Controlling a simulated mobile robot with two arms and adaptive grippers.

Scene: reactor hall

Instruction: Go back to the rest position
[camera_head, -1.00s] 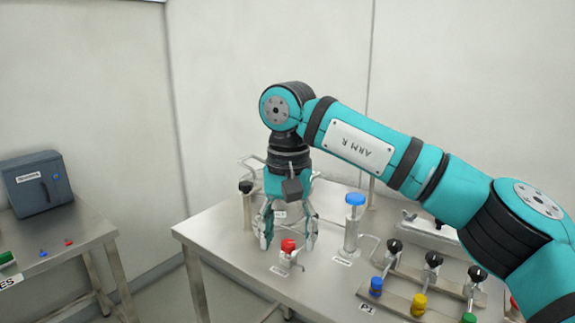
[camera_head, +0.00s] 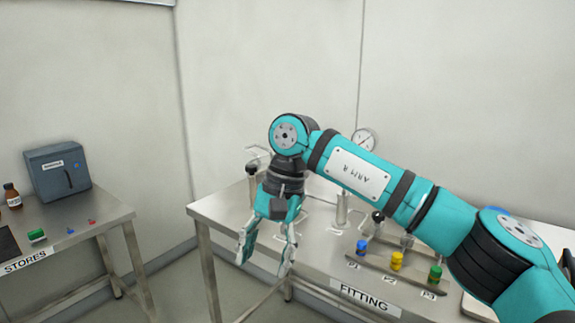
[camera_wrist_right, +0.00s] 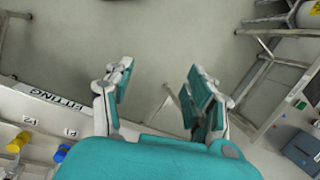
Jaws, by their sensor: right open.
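My right gripper (camera_head: 265,256) hangs with its fingers down and apart at the front left edge of the fitting table (camera_head: 225,212). Nothing is between the fingers. In the right wrist view the gripper (camera_wrist_right: 160,72) is also open and empty, with bare floor beyond the fingertips and the fitting table to the left. My right arm reaches in from the lower right of the head view and covers part of the table. My left gripper is in neither view.
Blue (camera_head: 362,247), yellow (camera_head: 397,260) and green (camera_head: 435,274) fittings stand along the fitting table's front. A gauge (camera_head: 364,140) is behind my arm. The stores table (camera_head: 75,222) at left holds a dark blue box (camera_head: 58,172) and a brown bottle (camera_head: 12,196). Floor between the tables is clear.

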